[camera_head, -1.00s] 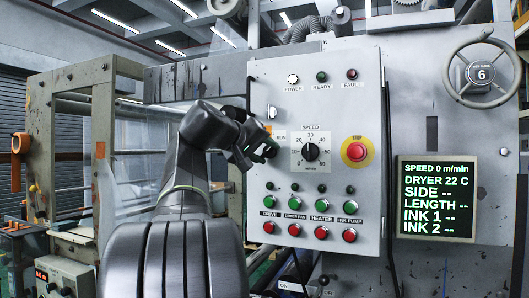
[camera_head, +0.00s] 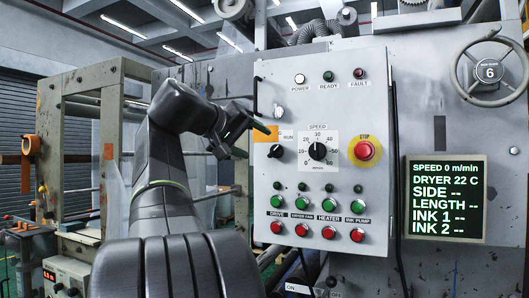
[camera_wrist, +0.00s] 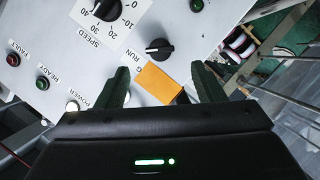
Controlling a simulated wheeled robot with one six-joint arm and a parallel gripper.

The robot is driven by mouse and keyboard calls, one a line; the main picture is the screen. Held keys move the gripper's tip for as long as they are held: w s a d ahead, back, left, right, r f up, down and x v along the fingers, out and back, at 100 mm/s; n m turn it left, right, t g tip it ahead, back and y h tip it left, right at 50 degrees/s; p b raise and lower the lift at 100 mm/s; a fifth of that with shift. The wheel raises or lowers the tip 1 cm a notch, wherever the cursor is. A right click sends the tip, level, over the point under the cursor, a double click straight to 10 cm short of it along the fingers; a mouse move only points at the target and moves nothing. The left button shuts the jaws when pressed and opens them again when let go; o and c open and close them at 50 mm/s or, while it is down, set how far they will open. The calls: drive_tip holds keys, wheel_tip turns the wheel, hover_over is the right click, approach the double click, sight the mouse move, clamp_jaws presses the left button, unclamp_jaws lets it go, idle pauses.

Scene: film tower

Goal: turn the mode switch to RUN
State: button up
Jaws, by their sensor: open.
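The mode switch (camera_head: 276,151) is a black knob on the grey control panel, below and left of the RUN label. In the wrist view the mode switch (camera_wrist: 158,47) shows its white mark at the left end, on the side of the RUN lettering.
Right of the switch are the speed dial (camera_head: 317,151) and the red STOP button (camera_head: 364,150). Rows of green and red buttons sit below, lamps above. The display (camera_head: 445,198) reads SPEED 0 m/min. A handwheel (camera_head: 489,70) is at the upper right.

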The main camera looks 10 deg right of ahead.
sight(273, 151)
drive_tip(key=shift+v, duration=2.65)
drive_tip(key=shift+w, duration=0.1)
drive_tip(key=p+x, duration=0.1)
drive_tip(key=x, duration=1.3)
drive_tip(key=shift+p, duration=0.35)
drive_tip(key=shift+s+a, duration=0.15)
drive_tip(key=shift+s, duration=0.05)
